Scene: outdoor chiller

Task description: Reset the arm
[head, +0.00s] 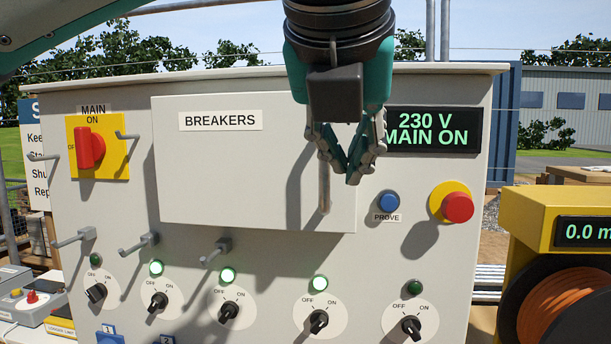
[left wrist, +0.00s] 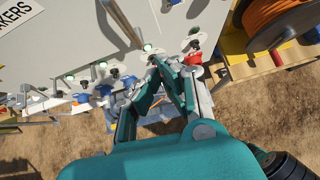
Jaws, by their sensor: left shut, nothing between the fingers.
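My left gripper (head: 352,172) hangs in front of the breakers cover (head: 230,185) near its right side, fingers pointing down and brought together with nothing held. It also shows in the left wrist view (left wrist: 165,68), teal with grey fingertips. A vertical handle (head: 325,183) on the cover is just left of the fingers; I cannot tell whether they touch it. The cover looks closed. The red main switch (head: 88,147) sits on a yellow plate at the left, and the display (head: 433,130) reads "230 V MAIN ON". My right gripper is not in view.
Several rotary switches (head: 319,321) line the lower panel; three lamps above them glow. A blue PROVE button (head: 388,201) and red stop button (head: 457,207) are at right. Metal hooks (head: 137,243) stick out at left. A yellow reel (head: 550,205) holds orange hose (head: 568,308).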

